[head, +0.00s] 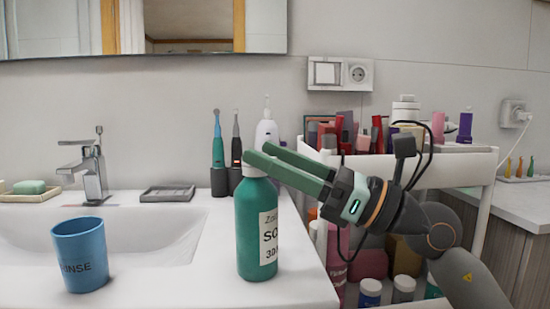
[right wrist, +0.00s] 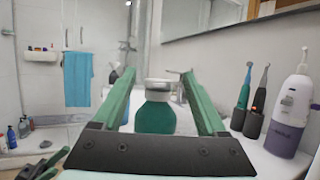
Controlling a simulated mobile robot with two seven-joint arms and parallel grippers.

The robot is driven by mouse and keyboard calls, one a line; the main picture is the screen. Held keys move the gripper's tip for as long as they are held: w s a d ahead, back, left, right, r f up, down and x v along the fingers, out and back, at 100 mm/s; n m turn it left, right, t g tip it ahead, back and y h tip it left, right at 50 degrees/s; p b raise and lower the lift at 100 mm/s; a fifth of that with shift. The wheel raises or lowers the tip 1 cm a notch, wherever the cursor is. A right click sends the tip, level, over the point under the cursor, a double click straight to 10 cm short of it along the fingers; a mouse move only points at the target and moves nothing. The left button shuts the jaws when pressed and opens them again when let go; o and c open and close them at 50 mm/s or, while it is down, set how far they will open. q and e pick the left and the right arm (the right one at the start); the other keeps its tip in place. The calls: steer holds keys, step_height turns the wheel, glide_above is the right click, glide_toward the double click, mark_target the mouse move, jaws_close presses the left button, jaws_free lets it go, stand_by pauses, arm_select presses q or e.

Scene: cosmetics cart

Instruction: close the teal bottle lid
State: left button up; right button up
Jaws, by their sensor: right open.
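The teal bottle (head: 257,225) stands upright on the washbasin counter, its printed label facing forward and right. A white lid (head: 254,163) sits on its top; I cannot tell whether it is fully closed. My right gripper (head: 258,156) comes in from the right with its green fingers spread at lid height, one finger in front of the lid and partly over it. In the right wrist view the lid (right wrist: 159,85) and the bottle (right wrist: 156,116) show between the two open fingers (right wrist: 158,88), apart from both. My left gripper is not in the head view.
A blue cup (head: 80,254) stands left on the counter by the basin. Toothbrushes in dark holders (head: 219,181) and a white pump bottle (head: 266,132) stand behind the teal bottle. The crowded cart (head: 470,160) is at the right.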

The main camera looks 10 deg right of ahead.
steer(key=v, duration=1.2)
steer(key=shift+d+b, duration=0.2)
steer(key=shift+b, duration=0.25)
steer(key=shift+s+f, duration=0.15)
steer(key=shift+c, duration=0.2)
